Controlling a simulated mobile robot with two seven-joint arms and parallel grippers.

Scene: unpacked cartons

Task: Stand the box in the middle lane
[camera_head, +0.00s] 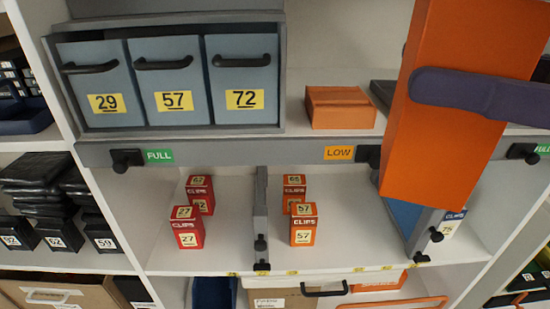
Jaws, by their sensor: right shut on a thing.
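A large plain orange box (440,150) is held up close to the camera, tilted slightly, in front of the shelf's right part. My right gripper (450,92) reaches in from the right, with a dark finger across the box's face; it is shut on the box. The middle lane (340,255) lies between a grey divider (260,215) and a blue-grey divider (412,225). In it, an orange CLIPS box marked 57 (303,226) stands in front, with another orange CLIPS box (294,190) behind it. The held box hides part of the right divider. My left gripper is not in view.
Red CLIPS boxes (187,228) stand in the left lane. A white-and-blue box (452,222) shows in the right lane. Above, a ledge with FULL and LOW labels (339,153) carries grey drawers (170,80) and an orange carton (340,107). The middle lane's right part looks clear.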

